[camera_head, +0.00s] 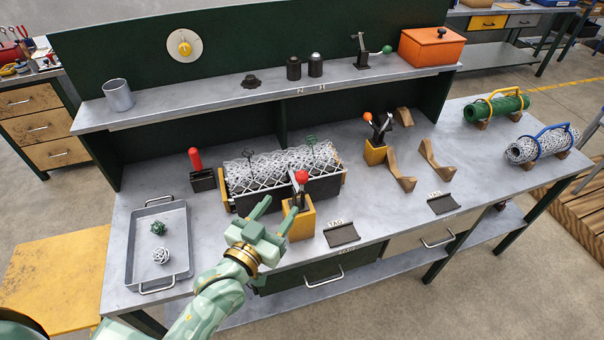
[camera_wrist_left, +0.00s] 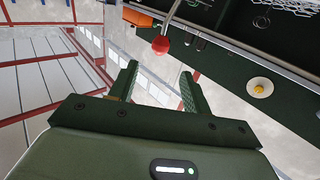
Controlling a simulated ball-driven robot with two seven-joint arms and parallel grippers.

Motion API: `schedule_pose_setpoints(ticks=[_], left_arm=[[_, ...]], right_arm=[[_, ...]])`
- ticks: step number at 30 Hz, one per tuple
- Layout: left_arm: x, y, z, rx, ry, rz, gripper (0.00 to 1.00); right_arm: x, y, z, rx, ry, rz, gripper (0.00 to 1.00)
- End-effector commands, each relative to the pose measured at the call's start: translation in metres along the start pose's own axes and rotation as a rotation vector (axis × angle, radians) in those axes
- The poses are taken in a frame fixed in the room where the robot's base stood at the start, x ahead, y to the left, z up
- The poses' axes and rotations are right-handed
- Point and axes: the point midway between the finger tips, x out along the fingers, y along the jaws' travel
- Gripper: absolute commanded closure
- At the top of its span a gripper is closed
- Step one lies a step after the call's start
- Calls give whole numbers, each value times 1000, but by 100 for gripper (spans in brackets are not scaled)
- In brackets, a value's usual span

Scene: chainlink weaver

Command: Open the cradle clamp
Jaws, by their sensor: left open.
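The cradle (camera_head: 245,200) is a dark trough on the bench holding grey chainlink mesh (camera_head: 270,168). A clamp on a yellow block (camera_head: 301,222) stands at its front right, its lever topped by a red ball (camera_head: 301,176). The lever stands roughly upright; I cannot tell whether it is latched. My left gripper (camera_head: 264,207) is open and empty, just left of the yellow block and lower than the ball. In the left wrist view, the red ball (camera_wrist_left: 161,44) appears beyond and between the open fingers (camera_wrist_left: 158,75), apart from them. My right gripper is not in view.
A second yellow-block clamp (camera_head: 375,153) has an orange knob. A red-handled tool (camera_head: 197,163) stands left of the cradle. A tray (camera_head: 132,262) with two wire balls lies at the left.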

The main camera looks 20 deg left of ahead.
Motion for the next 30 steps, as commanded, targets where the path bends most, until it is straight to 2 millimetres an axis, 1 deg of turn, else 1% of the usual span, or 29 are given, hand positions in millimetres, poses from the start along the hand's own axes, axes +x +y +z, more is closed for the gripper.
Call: schedule_pose_setpoints(ticks=[1, 6, 9, 12, 15, 18, 26, 27, 29, 30], left_arm=[[14, 0, -2, -1, 4, 0, 52], [58, 0, -1, 0, 3, 0, 52], [80, 0, 0, 0, 1, 0, 52], [97, 0, 0, 0, 0, 0, 52], [108, 0, 1, 0, -1, 0, 52], [114, 0, 0, 0, -1, 0, 52], [116, 0, 1, 1, -2, 0, 52], [115, 0, 1, 1, -2, 0, 54], [115, 0, 1, 0, -2, 0, 71], [115, 0, 1, 1, -2, 0, 82]], right_arm=[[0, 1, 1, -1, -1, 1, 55], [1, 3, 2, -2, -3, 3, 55], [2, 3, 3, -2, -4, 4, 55], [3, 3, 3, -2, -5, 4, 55], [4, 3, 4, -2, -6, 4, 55], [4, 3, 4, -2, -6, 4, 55], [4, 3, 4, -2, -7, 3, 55], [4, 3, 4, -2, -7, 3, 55], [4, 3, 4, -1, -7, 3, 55], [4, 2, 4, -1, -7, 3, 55]])
